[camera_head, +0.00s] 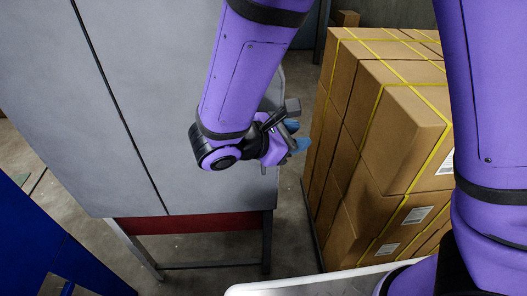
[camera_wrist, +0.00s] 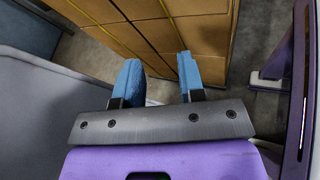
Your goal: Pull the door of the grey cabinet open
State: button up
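The grey cabinet (camera_head: 130,110) fills the left of the head view. It stands on a dark frame with a red band (camera_head: 195,222) beneath its body. A dark seam runs down its front, and the panels on both sides look flush, so its door appears shut. No handle shows; part of the front is behind my arm. My gripper (camera_head: 295,136) is by the cabinet's right edge, pointing right, away from the front. In the wrist view its two blue fingers (camera_wrist: 160,77) are apart with nothing between them. A grey surface, likely the cabinet (camera_wrist: 45,115), lies left of them.
Strapped cardboard boxes (camera_head: 385,140) stand stacked right of the cabinet, close beyond my fingertips; they also show in the wrist view (camera_wrist: 155,35). A blue object (camera_head: 45,245) is at the lower left. Bare floor (camera_head: 292,210) lies between cabinet and boxes.

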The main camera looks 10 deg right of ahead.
jog(key=s+a+f+n+t+y, duration=0.2)
jog(key=s+a+f+n+t, duration=0.1)
jog(key=a+f+n+t, duration=0.75)
jog(key=r+m+g, duration=0.1)
jog(key=g, duration=0.1)
send_over(264, 171)
jog(key=shift+w, duration=0.35)
jog(key=shift+c, duration=0.4)
grip_shut()
